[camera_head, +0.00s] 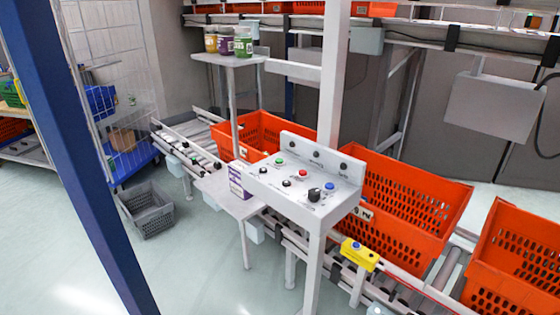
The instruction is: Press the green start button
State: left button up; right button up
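The green button (279,161) sits on the sloped top of a light grey control box (275,186), near its upper left. A red button (303,173) is to its right, and a blue button (330,186) is farther right. A large black knob (314,195) and smaller black controls are on the same face. The green button is unobstructed in the head view. Neither of my grippers is in view, and nothing touches the control box face.
Orange totes (398,175) stand on the conveyor behind and right of the box. A yellow button box (359,254) is at lower right. A white post rises behind the box. A blue post (75,140) crosses the left side. A grey crate (147,212) is on open floor.

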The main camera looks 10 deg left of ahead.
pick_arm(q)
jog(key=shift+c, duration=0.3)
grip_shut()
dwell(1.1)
